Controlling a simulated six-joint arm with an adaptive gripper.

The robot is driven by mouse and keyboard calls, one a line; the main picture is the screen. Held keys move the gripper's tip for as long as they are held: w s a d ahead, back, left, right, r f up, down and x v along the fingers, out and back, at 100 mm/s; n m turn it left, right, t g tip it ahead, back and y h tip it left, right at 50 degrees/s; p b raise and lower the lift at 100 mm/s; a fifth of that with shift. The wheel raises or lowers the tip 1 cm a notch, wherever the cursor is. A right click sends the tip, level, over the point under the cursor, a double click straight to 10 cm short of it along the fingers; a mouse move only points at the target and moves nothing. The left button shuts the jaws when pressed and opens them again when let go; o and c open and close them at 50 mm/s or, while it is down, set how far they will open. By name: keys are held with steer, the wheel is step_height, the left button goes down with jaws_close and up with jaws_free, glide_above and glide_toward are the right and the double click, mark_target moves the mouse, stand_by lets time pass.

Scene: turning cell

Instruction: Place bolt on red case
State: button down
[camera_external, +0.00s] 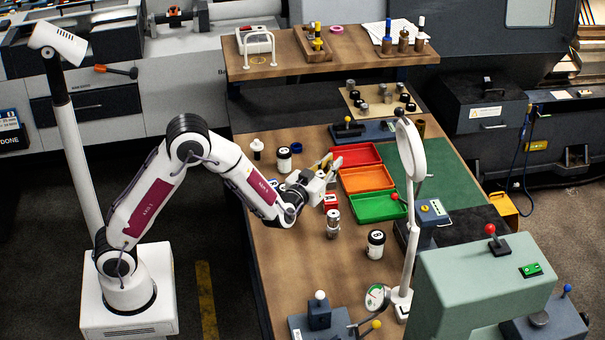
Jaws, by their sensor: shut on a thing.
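The red case (368,150) is a shallow open tray at the back of a row of three on the wooden bench. My gripper (333,165) is at the left edge of the red case, above the bench, its fingers pointing towards the case. It is shut on the bolt, which is too small and too covered by the fingers to make out clearly. The inside of the red case that shows looks empty.
An orange tray (367,179) and a green tray (377,207) sit in front of the red case. A small red box (330,201) and a metal cylinder (333,225) stand below my gripper. A magnifier lamp (409,150) rises at the right.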

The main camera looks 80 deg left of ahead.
steer(key=shift+f, duration=0.1)
stand_by(0.3)
steer(key=shift+f, duration=1.75)
steer(key=shift+f, duration=0.1)
steer(key=c, duration=2)
jaws_free()
steer(key=shift+f, duration=0.1)
steer(key=shift+v, duration=6)
steer(key=shift+w+r, duration=0.1)
steer(key=shift+r, duration=0.15)
